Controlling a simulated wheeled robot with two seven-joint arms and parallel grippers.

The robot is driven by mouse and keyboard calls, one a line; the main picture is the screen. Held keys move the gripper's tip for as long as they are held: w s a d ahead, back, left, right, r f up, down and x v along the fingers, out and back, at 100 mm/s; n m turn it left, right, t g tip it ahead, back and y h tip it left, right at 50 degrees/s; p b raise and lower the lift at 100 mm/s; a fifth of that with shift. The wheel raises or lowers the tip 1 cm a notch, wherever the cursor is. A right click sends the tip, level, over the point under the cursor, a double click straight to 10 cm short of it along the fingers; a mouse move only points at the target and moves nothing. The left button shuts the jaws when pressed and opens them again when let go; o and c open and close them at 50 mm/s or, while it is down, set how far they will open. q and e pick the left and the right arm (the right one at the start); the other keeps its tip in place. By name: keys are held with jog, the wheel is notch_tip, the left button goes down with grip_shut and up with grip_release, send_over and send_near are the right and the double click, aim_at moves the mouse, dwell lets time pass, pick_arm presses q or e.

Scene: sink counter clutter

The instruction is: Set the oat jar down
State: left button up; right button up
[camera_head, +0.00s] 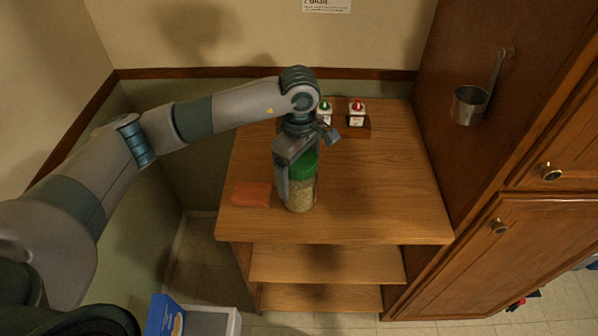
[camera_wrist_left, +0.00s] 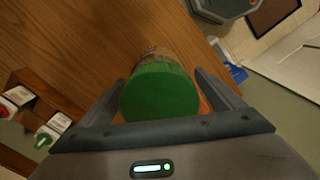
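The oat jar (camera_head: 301,195) is a clear jar of pale oats with a green lid. It stands upright at the front middle of the wooden counter top, and its base appears to be at the wood. My left gripper (camera_head: 298,178) comes down over it from above, one finger along each side. In the left wrist view the green lid (camera_wrist_left: 160,95) lies between the two fingers, with a thin sliver of orange showing beside the right finger. Whether the fingers press on the jar is not clear. My right gripper is not in view.
An orange cloth-like item (camera_head: 252,194) lies just left of the jar. Two small bottles, one green-capped (camera_head: 325,113) and one red-capped (camera_head: 357,113), stand in a wooden holder at the back. The counter's right side (camera_head: 390,190) is clear. A metal ladle (camera_head: 470,104) hangs on the cabinet.

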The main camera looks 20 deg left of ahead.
pick_arm(q)
jog(key=shift+r, duration=0.1)
notch_tip(320, 180, up, 11)
jog(key=b, duration=0.5)
jog(key=shift+r+b, duration=0.3)
jog(key=shift+r, duration=0.25)
dwell(1.4)
